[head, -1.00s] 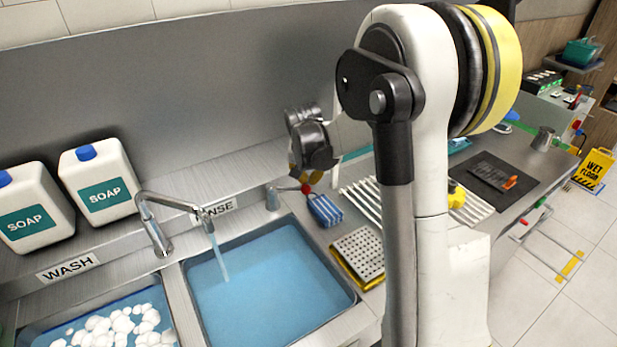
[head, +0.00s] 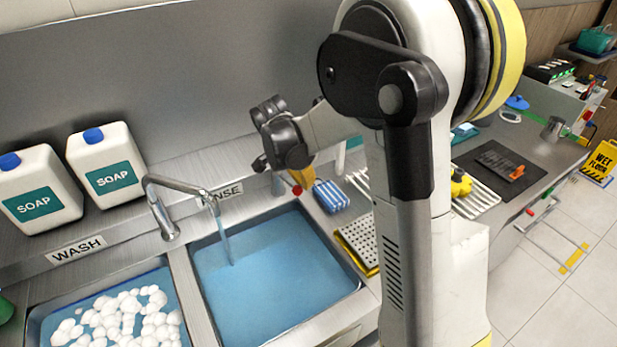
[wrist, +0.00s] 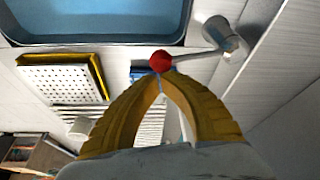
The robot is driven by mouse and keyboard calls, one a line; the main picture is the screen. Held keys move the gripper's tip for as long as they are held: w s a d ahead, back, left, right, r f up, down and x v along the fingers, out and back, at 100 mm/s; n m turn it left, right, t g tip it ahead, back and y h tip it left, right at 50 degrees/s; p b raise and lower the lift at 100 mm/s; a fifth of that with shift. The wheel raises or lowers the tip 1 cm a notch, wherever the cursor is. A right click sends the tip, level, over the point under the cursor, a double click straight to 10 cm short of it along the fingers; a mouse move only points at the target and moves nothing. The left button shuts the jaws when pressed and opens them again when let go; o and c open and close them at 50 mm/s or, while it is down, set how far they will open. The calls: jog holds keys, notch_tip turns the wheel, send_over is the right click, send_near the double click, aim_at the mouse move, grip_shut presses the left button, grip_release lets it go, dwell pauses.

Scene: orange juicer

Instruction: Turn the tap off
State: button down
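The tap (head: 178,190) has a bent metal spout between the two basins, and a stream of water (head: 226,240) runs from it into the rinse basin (head: 270,270). A short metal post (head: 277,185) with a lever ending in a red knob (head: 297,190) stands behind that basin's right end. The wrist view also shows the red knob (wrist: 159,61), the lever and the post (wrist: 225,38). My gripper (wrist: 160,78) has yellow fingers with their tips together, right at the knob; I cannot tell whether they touch it. My gripper (head: 303,181) points down there in the head view.
A blue striped sponge (head: 330,196) lies just right of the knob. A perforated tray (head: 357,243) and a white rack (head: 475,195) are further right. Two soap jugs (head: 107,170) stand at the back left. The wash basin (head: 35,320) holds foam.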

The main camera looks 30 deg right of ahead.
jog(key=shift+s+a, duration=0.15)
jog(key=shift+a, duration=0.2)
dwell(0.5)
notch_tip(320, 180, up, 11)
jog(key=p, duration=0.3)
jog(key=shift+p, duration=0.35)
jog(key=s+a+f+n+t+y+b, duration=0.1)
jog(key=s+a+n, duration=0.4)
jog(key=s, duration=0.5)
jog(key=s+a+f+n+t+y+b, duration=0.1)
jog(key=s+a+n+t+y+b, duration=0.2)
jog(key=s+n, duration=0.6)
jog(key=s+a+t+b, duration=0.1)
jog(key=a+t+b, duration=0.1)
jog(key=shift+a+f+n+b, duration=0.15)
jog(key=shift+f+n+b, duration=0.1)
jog(key=shift+n+b, duration=0.1)
